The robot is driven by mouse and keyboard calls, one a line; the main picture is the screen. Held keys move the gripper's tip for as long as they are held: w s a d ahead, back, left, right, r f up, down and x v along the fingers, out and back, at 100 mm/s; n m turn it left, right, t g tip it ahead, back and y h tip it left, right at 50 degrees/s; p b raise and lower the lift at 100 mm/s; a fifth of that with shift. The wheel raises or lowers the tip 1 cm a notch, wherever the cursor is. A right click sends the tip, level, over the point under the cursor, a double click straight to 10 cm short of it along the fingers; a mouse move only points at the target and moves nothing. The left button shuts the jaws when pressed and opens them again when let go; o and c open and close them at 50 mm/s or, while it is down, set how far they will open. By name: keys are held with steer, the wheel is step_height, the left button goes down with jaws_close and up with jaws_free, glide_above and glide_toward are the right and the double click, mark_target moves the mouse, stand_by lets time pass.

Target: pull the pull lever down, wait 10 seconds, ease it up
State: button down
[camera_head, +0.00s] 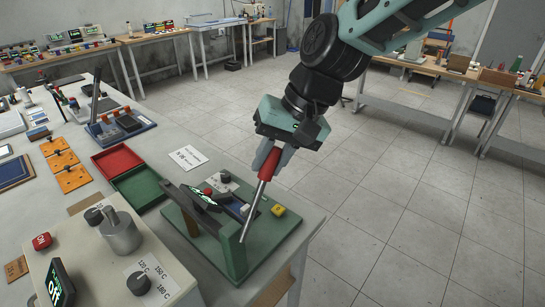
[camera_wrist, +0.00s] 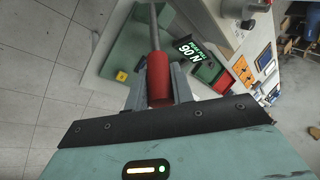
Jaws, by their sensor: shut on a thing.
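The pull lever (camera_head: 255,200) is a grey metal rod with a red handle, tilted up to the right from a green press frame (camera_head: 231,246) at the table's corner. My gripper (camera_head: 267,157) is shut on the red handle. In the wrist view the red handle (camera_wrist: 159,79) sits between the fingers, and the rod runs on to the green base (camera_wrist: 130,50). A dark display (camera_wrist: 197,51) with green text, seemingly reading 90 N, faces the wrist camera. The same display (camera_head: 205,200) is seen edge-on in the head view.
A yellow button (camera_head: 278,209) and a red knob (camera_head: 207,191) sit on the green base. Left of it stand red and green trays (camera_head: 137,187), a metal cylinder (camera_head: 121,235) and a dial box (camera_head: 140,282). The floor to the right is clear.

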steer(key=c, duration=1.2)
jaws_free()
steer(key=shift+r, duration=0.1)
steer(key=b+v, duration=0.3)
steer(key=v, duration=1.4)
steer(key=shift+r, duration=0.1)
steer(key=s+d+f+n+h, duration=0.2)
steer(key=s+d+f, duration=0.2)
steer(key=s+f, duration=0.5)
steer(key=s+d+f+n+h+b, duration=0.1)
steer(key=s+d+f, duration=0.4)
steer(key=s+f, duration=0.5)
step_height(320, 180, down, 4)
steer(key=shift+f+n+h, duration=0.2)
steer(key=shift+n+h, duration=0.6)
steer(key=shift+n, duration=0.3)
